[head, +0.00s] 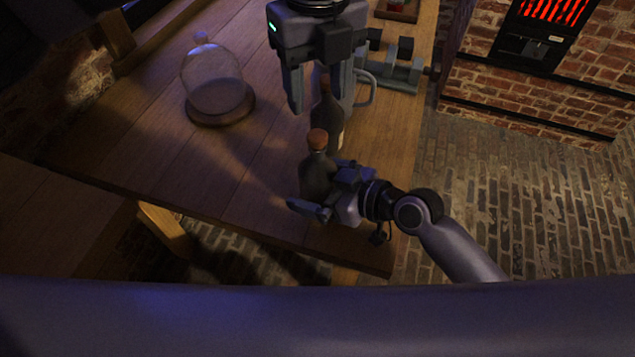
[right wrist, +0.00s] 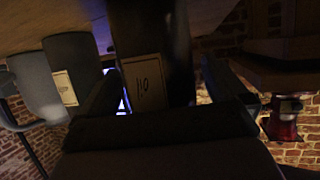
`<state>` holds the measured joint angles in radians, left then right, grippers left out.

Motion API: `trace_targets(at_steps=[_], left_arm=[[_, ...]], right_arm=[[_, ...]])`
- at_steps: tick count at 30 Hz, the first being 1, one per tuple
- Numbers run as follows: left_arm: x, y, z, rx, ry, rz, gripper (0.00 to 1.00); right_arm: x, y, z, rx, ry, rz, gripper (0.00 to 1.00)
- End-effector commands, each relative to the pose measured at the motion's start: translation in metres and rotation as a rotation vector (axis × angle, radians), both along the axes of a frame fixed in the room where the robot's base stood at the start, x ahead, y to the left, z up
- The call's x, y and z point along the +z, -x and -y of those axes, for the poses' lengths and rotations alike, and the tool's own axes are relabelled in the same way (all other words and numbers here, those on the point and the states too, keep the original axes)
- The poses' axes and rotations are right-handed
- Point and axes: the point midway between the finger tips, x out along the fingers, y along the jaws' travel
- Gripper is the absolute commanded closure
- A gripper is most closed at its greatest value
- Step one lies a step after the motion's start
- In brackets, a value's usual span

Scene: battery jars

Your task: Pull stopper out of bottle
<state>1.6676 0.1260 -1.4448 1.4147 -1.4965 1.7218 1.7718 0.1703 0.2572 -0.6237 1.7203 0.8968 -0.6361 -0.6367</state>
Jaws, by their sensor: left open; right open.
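Two dark bottles with brown stoppers stand on the wooden table. The front bottle (head: 316,176) has its stopper (head: 317,139) seated in the neck. The rear bottle (head: 328,122) stands just behind, its stopper (head: 325,85) partly hidden by my left gripper (head: 320,100). That gripper points down from above, open, with its fingers either side of the rear bottle's top. My right gripper (head: 328,192) is open low around the front bottle; contact cannot be told. In the right wrist view, a dark bottle (right wrist: 150,60) with a pale label stands between its fingers (right wrist: 160,95).
A glass dome (head: 215,85) on a wooden base stands at the left of the table. The table's right and front edges are close to the bottles.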

Motion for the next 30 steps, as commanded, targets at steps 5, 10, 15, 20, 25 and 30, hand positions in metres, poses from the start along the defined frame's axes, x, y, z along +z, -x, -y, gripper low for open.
trace_targets(at_steps=[5, 10, 15, 20, 25, 30], left_arm=[[0.0, 0.0, 0.0, 0.0, 0.0, 0.0, 0.47], [0.0, 0.0, 0.0, 0.0, 0.0, 0.0, 0.37], [0.002, 0.0, 0.0, 0.015, 0.001, 0.0, 0.37], [0.014, 0.0, 0.002, 0.144, 0.002, 0.002, 0.37], [0.031, 0.001, 0.003, 0.348, 0.001, 0.002, 0.37], [0.043, 0.001, 0.003, 0.493, 0.001, 0.0, 0.37]], right_arm=[[0.0, 0.0, 0.0, 0.0, 0.0, 0.0, 0.53], [0.0, 0.0, 0.0, 0.0, 0.0, 0.0, 0.8], [0.0, 0.0, 0.0, 0.0, 0.0, -0.001, 0.8], [0.0, 0.0, 0.001, -0.001, 0.0, 0.0, 0.8], [0.0, 0.0, 0.001, -0.001, 0.0, 0.0, 0.8], [0.0, 0.0, 0.001, -0.001, 0.0, 0.0, 0.8]])
